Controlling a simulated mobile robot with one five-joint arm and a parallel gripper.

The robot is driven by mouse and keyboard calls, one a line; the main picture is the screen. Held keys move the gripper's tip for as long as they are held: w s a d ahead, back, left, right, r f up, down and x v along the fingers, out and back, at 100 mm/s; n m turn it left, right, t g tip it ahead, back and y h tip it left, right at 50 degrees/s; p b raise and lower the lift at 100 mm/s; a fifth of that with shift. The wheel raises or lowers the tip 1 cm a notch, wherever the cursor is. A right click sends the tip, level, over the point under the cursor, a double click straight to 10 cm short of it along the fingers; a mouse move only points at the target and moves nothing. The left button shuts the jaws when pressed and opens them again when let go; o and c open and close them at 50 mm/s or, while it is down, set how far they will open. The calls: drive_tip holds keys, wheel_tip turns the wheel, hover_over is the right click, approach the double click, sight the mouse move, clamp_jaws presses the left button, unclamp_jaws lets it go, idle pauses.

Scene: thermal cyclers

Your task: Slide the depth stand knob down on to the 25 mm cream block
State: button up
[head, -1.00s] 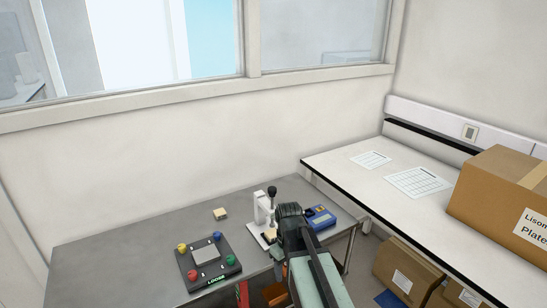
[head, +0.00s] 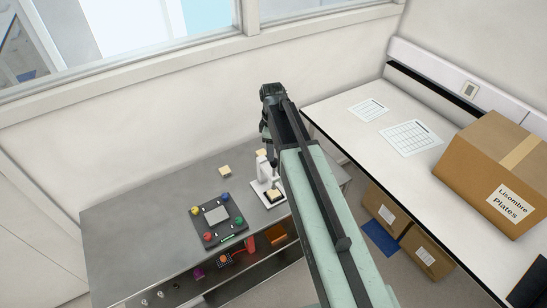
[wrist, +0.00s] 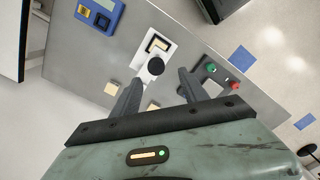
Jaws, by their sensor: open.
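The white depth stand (head: 263,172) stands on the grey bench, partly hidden by my arm in the head view. A cream block (head: 275,195) sits on its base and also shows in the wrist view (wrist: 159,44). The round black knob (wrist: 156,66) shows from above in the wrist view. It is hidden in the head view. My gripper (wrist: 158,80) is open and empty, pointing down above the stand. The knob appears near the gap between the fingertips, slightly beyond them; its height relative to them cannot be told. My gripper also shows in the head view (head: 267,138).
A dark board with coloured knobs (head: 218,230) lies left of the stand. A white counter (head: 360,140) stands at right.

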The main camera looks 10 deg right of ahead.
drive_tip(key=f+b, duration=0.4)
drive_tip(key=f, duration=0.1)
drive_tip(key=f+b, duration=0.2)
drive_tip(key=b, duration=0.1)
drive_tip(key=shift+w+d+f, duration=0.15)
drive_tip(key=shift+d+f, duration=0.15)
drive_tip(key=shift+r, duration=0.15)
clamp_jaws()
idle(0.8)
